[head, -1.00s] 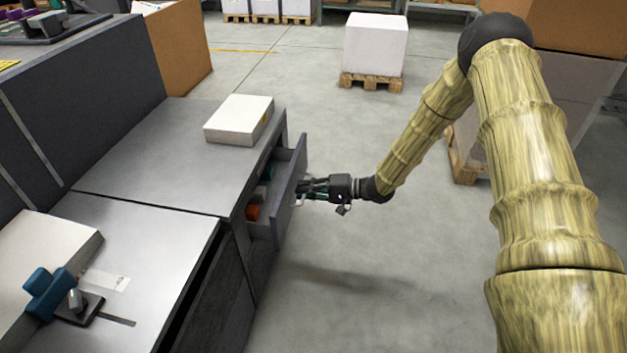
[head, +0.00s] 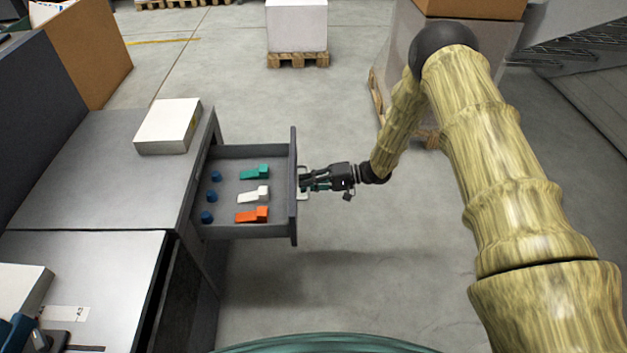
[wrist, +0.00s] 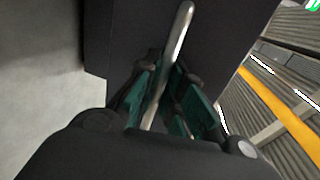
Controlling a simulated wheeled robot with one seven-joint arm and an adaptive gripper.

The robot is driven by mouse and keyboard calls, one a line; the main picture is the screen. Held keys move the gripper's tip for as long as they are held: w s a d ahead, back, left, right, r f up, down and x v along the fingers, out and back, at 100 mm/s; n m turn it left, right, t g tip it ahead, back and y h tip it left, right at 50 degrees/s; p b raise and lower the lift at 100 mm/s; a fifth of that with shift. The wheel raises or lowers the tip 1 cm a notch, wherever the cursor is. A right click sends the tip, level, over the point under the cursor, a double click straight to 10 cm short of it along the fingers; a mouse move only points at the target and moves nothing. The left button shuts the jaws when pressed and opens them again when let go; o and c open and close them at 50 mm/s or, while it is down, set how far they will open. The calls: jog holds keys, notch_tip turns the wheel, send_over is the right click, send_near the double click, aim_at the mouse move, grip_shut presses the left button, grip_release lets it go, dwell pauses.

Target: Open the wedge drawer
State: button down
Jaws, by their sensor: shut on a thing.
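The wedge drawer (head: 230,217) is pulled well out of the grey cabinet in the head view. Inside lie a green wedge (head: 255,172), a white wedge (head: 253,194) and an orange wedge (head: 252,215). Several small blue knobs (head: 215,176) stand to their left. My gripper (head: 304,184) is at the outer side of the drawer front (head: 293,190), shut on the metal bar handle (head: 303,196). In the wrist view the handle (wrist: 180,40) runs between the green-padded fingers (wrist: 165,97), in front of the dark drawer front.
A white paper block (head: 168,125) lies on the cabinet top (head: 120,165). A dark opening shows in the cabinet nearer to me. The floor (head: 345,260) right of the drawer is clear. A pallet with a white box (head: 297,25) stands behind, with larger boxes at the back right.

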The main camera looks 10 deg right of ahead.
jog(key=shift+s+d+f, duration=0.15)
jog(key=shift+s, duration=0.05)
jog(key=c, duration=1.5)
grip_release()
jog(key=shift+w, duration=0.1)
jog(key=shift+d, duration=0.1)
jog(key=v, duration=1.2)
jog(key=shift+w, duration=0.1)
